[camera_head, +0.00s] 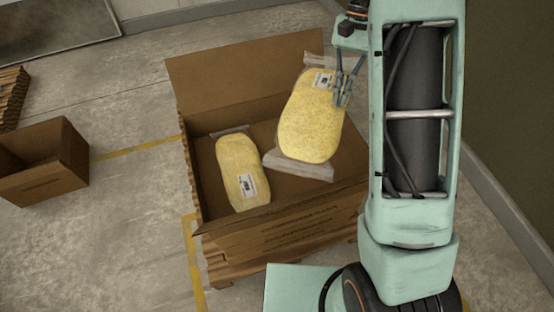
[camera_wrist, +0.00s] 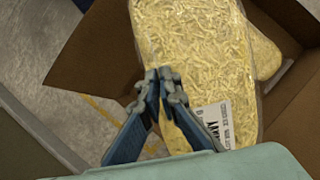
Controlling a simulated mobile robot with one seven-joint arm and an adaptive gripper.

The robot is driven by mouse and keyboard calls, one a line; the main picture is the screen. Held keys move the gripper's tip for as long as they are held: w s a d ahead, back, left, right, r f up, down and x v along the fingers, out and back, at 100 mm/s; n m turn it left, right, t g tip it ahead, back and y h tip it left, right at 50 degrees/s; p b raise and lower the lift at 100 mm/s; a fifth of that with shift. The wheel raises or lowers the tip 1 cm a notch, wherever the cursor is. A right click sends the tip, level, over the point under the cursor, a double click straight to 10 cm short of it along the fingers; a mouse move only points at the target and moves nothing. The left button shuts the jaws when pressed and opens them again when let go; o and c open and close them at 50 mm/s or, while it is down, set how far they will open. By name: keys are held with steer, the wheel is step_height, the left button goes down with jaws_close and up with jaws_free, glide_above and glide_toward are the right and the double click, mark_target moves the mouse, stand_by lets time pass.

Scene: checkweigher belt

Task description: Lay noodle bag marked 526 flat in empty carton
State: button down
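A yellow noodle bag (camera_head: 312,125) with clear crimped ends is in my gripper (camera_head: 343,98), over the right part of a large open carton (camera_head: 230,85). In the wrist view, my gripper (camera_wrist: 165,85) is closed on the edge of this bag (camera_wrist: 195,40), beside its white label (camera_wrist: 214,120). The number on the label is too small to read. A second yellow noodle bag (camera_head: 238,165) lies in the left part of the same carton, label up. It shows partly behind the held bag in the wrist view (camera_wrist: 265,55).
Stacked brown slats (camera_head: 10,95) are at the far left. Clear floor (camera_head: 120,220) lies between the cartons.

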mark_target(314, 103)
steer(key=w+a+f+m+t+y+b, duration=0.1)
steer(key=a+f+m, duration=0.1)
steer(key=m, duration=0.1)
steer(key=w+a+f+m+t+y+b, duration=0.1)
steer(key=w+f+m, duration=0.1)
steer(key=f+m, duration=0.1)
steer(key=w+a+f+m+t+y+b, duration=0.1)
steer(key=a+f+m, duration=0.1)
steer(key=f+m, duration=0.1)
steer(key=shift+w+a+m+b, duration=0.3)
steer(key=shift+m, duration=0.6)
steer(key=w+a+f+m+t+h+b, duration=0.1)
steer(key=w+a+f+m+t+b, duration=0.2)
steer(key=m, duration=0.6)
steer(key=w+a+f+m+t+h+b, duration=0.1)
steer(key=w+f+m+t+h+b, duration=0.15)
steer(key=f+m, duration=0.45)
steer(key=f+b, duration=0.3)
steer(key=f, duration=0.2)
steer(key=f+m+b, duration=0.1)
steer(key=f+b, duration=0.2)
steer(key=f, duration=0.2)
steer(key=s+f+m+b, duration=0.1)
steer(key=f+b, duration=0.1)
steer(key=f, duration=0.3)
steer(key=shift+d+f+y+b, duration=0.15)
steer(key=shift+f+y+b, duration=0.1)
steer(key=shift+f+b, duration=0.15)
steer(key=shift+r, duration=0.1)
